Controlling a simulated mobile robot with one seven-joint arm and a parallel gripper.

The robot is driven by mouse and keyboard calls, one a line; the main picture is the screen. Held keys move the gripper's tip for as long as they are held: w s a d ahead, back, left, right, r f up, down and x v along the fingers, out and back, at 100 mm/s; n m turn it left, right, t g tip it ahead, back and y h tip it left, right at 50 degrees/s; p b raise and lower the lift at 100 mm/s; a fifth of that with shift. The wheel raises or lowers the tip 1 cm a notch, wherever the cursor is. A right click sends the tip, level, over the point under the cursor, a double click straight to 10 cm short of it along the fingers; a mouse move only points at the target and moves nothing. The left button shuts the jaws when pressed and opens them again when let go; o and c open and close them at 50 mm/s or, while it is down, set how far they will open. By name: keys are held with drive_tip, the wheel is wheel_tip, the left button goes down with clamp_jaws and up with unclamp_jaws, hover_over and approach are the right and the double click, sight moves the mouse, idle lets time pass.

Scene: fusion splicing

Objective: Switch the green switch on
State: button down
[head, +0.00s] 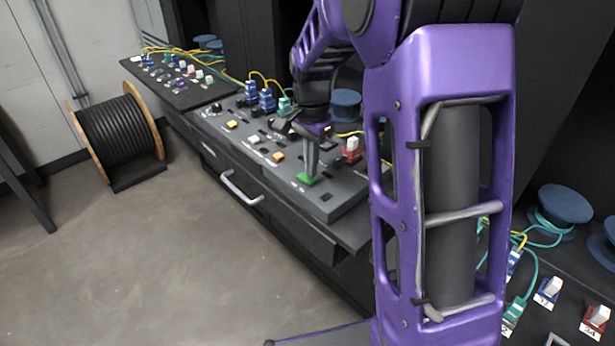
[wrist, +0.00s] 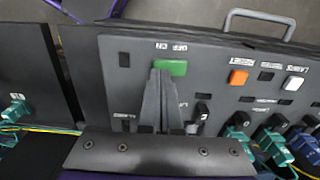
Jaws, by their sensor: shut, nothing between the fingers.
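The green switch (head: 305,179) is a small green rocker near the front edge of the grey control panel (head: 232,141). In the wrist view the green switch (wrist: 171,68) sits below the "OFF ON" label. My gripper (head: 309,174) points down at the switch in the head view, its fingers shut and empty. In the wrist view my gripper's fingertips (wrist: 159,72) overlap the left part of the switch. I cannot tell whether they touch it. The fingers hide part of the switch and the panel below it.
An orange button (head: 278,156) and a red connector with a white top (head: 351,148) are on the same panel. A drawer handle (head: 241,188) sticks out below its front. Blue connectors with yellow cables (head: 266,99) stand at its back. A cable reel (head: 121,138) is on the floor left.

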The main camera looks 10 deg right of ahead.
drive_tip(key=shift+f+b, duration=0.6)
drive_tip(key=shift+f, duration=0.4)
idle(0.3)
drive_tip(key=shift+r, duration=0.1)
drive_tip(key=shift+r+p, duration=2.6)
drive_tip(key=shift+r, duration=0.9)
